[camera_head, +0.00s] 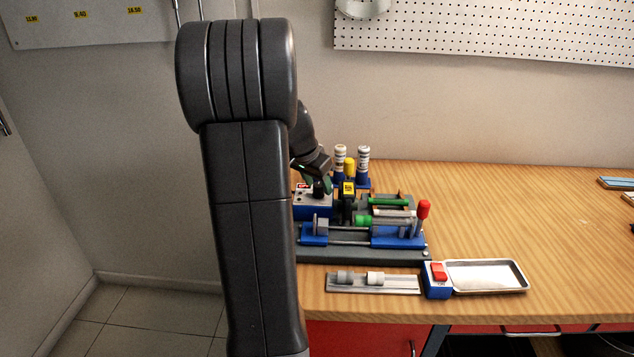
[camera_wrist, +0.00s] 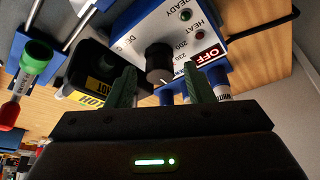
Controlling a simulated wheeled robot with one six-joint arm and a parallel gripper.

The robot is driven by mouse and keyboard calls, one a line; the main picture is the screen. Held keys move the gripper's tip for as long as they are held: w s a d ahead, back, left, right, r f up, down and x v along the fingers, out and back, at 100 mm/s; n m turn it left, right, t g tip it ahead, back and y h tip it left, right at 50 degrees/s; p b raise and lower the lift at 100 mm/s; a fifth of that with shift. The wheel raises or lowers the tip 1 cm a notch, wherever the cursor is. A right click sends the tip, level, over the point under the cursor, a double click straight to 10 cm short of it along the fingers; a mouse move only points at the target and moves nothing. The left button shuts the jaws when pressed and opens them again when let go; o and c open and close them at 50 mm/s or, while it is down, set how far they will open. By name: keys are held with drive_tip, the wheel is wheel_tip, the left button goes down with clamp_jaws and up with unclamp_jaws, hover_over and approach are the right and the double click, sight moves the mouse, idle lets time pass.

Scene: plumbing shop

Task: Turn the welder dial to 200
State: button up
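The welder control box (camera_wrist: 200,35) fills the upper middle of the wrist view, with a white face marked HEAT, READY, 200, 230 and OFF. Its round black dial (camera_wrist: 159,62) has a light pointer mark on the edge nearest my gripper, away from the printed 200. My gripper (camera_wrist: 158,74) is open, with one green finger on each side of the dial; I cannot tell whether either touches it. In the head view, the blue welder box (camera_head: 313,207) sits at the table's left, with my gripper (camera_head: 318,184) over it and partly hiding it.
A black heater block with a yellow HOT label (camera_wrist: 97,90) is left of the dial. A blue clamp fixture with a red-knobbed lever (camera_head: 423,209) stands in front. A pipe rack (camera_head: 341,289), a red switch (camera_head: 438,271) and a metal tray (camera_head: 516,276) lie nearer. The table's right is mostly clear.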

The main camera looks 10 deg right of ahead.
drive_tip(key=c, duration=0.9)
drive_tip(key=shift+n, duration=0.3)
drive_tip(key=n, duration=0.1)
drive_tip(key=n+t+y, duration=0.1)
drive_tip(key=n, duration=0.1)
drive_tip(key=shift+s+d+r+n+p, duration=0.1)
drive_tip(key=shift+d+r+n+p, duration=0.05)
drive_tip(key=shift+n+p, duration=0.2)
drive_tip(key=n, duration=0.1)
drive_tip(key=n+y+p, duration=0.1)
drive_tip(key=n, duration=0.1)
drive_tip(key=shift+d+n+t+y, duration=0.1)
drive_tip(key=shift+n+t+y, duration=0.15)
drive_tip(key=shift+t+y, duration=0.05)
drive_tip(key=n+y, duration=0.1)
drive_tip(key=n, duration=0.3)
drive_tip(key=shift+d+y, duration=0.1)
drive_tip(key=shift+y, duration=0.3)
drive_tip(key=shift+n+y+b, duration=0.65)
drive_tip(key=shift+n+y, duration=0.05)
drive_tip(key=shift+n, duration=1.3)
